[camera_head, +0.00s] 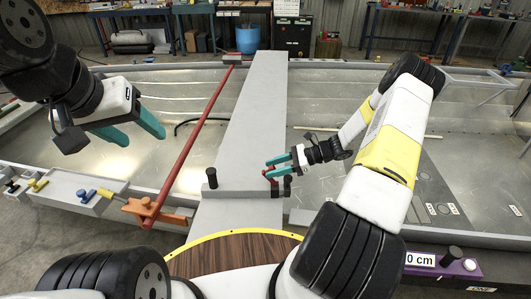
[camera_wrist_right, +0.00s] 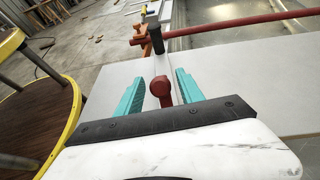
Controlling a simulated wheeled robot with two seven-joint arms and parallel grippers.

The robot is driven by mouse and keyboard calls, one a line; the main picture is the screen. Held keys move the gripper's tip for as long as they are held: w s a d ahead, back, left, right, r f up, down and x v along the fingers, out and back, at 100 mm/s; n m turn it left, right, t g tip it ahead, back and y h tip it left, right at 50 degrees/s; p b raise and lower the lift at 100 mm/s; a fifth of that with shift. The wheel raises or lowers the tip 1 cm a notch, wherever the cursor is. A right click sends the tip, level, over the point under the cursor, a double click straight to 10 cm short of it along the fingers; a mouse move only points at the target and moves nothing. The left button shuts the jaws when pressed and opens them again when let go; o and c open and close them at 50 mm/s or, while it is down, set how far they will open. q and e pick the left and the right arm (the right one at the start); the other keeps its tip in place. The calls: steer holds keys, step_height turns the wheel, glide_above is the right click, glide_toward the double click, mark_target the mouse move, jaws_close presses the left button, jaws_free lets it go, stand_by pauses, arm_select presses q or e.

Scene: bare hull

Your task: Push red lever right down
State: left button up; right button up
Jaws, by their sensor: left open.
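A short red lever (camera_head: 269,177) with a round end stands on the grey beam (camera_head: 245,110), at its right edge in the head view. In the right wrist view the red lever (camera_wrist_right: 161,88) lies between the two teal fingers, with a gap on each side. My right gripper (camera_head: 268,168) is open around the lever; its fingers partly hide it in the head view. My left gripper (camera_head: 145,137) is open and empty, up at the left, well away from the lever.
A black upright knob (camera_head: 212,178) stands left of the lever on the beam. A long red bar (camera_head: 197,125) runs along the left side, with an orange bracket (camera_head: 150,210) at its near end. A round wooden top (camera_head: 235,254) with a yellow rim is nearest me.

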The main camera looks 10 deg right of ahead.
jaws_close()
stand_by(1.2)
